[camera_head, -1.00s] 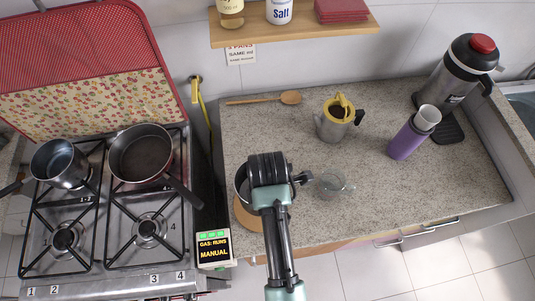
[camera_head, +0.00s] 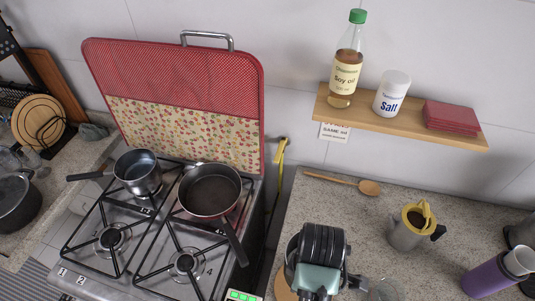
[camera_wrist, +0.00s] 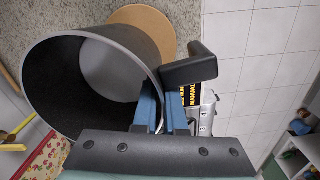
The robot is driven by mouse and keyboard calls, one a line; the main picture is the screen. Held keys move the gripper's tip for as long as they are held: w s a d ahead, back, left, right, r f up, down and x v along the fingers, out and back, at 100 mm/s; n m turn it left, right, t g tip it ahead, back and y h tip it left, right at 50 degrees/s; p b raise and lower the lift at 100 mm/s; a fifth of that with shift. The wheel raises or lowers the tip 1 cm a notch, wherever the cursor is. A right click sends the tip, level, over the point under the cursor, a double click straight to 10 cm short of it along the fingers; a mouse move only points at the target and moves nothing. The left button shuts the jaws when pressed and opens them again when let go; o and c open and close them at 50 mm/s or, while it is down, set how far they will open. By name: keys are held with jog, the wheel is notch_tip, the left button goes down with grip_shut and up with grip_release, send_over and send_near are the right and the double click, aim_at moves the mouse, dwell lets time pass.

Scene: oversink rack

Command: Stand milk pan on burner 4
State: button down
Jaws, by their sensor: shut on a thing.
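The milk pan (camera_wrist: 100,75), grey with a dark interior and a black handle (camera_wrist: 190,66), is in my gripper; in the head view only its rim (camera_head: 291,248) shows beside the wrist. My gripper (camera_wrist: 165,112) is shut on the pan near the base of its handle. In the head view my gripper (camera_head: 320,250) is over the counter, right of the stove, and hides most of the pan. Burner 4 (camera_head: 185,262) is the front right burner, with nothing standing on it. The number 4 is marked beside it.
A frying pan (camera_head: 210,190) stands on the back right burner, its handle reaching toward burner 4's right side. A saucepan (camera_head: 138,172) is on the back left. A round cork mat (camera_wrist: 145,28) lies below the pan. A yellow-lidded moka pot (camera_head: 410,228) and purple cup stand right.

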jog(key=w+a+f+m+b, duration=0.1)
jog(key=a+f+m+b, duration=0.1)
jog(key=a+m, duration=0.2)
jog(key=w+a+f+m+b, duration=0.1)
jog(key=a+m, duration=0.3)
jog(key=m, duration=0.4)
jog(key=shift+w+f+b, duration=0.25)
jog(key=shift+f+b, duration=0.45)
jog(key=shift+f, duration=0.1)
jog(key=shift+r, duration=0.1)
